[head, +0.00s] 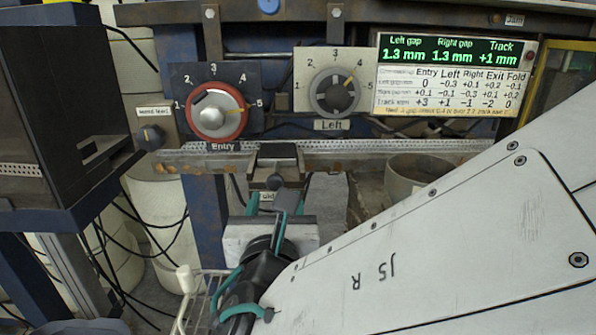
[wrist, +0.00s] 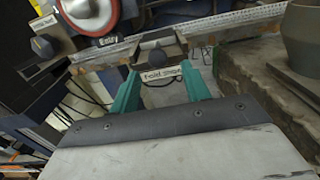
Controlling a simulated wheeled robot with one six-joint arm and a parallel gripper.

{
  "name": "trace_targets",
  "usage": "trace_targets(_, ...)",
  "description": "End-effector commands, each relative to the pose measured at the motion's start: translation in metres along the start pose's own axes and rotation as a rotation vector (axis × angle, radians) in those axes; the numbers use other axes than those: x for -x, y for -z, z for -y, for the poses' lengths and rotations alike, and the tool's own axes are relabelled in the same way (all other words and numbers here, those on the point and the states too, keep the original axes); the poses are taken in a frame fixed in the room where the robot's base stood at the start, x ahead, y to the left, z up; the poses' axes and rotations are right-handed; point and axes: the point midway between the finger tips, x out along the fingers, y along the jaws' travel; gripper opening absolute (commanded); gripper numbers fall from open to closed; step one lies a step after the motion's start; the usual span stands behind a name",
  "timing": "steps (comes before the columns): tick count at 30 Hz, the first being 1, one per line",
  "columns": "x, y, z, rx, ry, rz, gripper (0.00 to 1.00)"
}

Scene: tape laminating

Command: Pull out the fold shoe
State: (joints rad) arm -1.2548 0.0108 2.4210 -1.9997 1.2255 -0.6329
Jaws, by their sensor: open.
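The fold shoe (head: 273,182) is a dark block with a knob, mounted below the rail under the Entry dial in the head view. In the wrist view the fold shoe (wrist: 157,57) shows its dark knob above a label reading "Fold shoe". My gripper (wrist: 160,84) has two green fingers, spread open, with the labelled front of the shoe between and beyond their tips. In the head view my gripper (head: 272,200) is just below the shoe and partly hides it. I cannot tell whether the fingers touch it.
The red Entry dial (head: 215,111) and grey Left dial (head: 336,93) sit above the perforated rail (head: 350,150). A display (head: 455,75) reads 1.3 mm, 1.3 mm and +1 mm. A round pot (head: 415,172) stands right of the shoe. A dark cabinet (head: 60,110) stands left.

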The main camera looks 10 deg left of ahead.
Motion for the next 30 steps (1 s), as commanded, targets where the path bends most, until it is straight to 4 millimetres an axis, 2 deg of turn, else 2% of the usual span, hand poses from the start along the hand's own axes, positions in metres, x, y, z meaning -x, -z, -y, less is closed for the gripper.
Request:
trace_targets(13, -0.062, 0.0, -0.006, 0.003, -0.01, 0.002, 0.47)
trace_targets(18, -0.072, 0.0, -0.006, 0.002, -0.011, 0.002, 0.47)
trace_targets(25, -0.074, 0.0, -0.004, 0.002, -0.008, 0.002, 0.47)
trace_targets(26, -0.074, 0.0, -0.004, 0.002, -0.008, 0.002, 0.44)
trace_targets(30, -0.073, 0.0, -0.004, 0.002, -0.008, 0.002, 0.05)
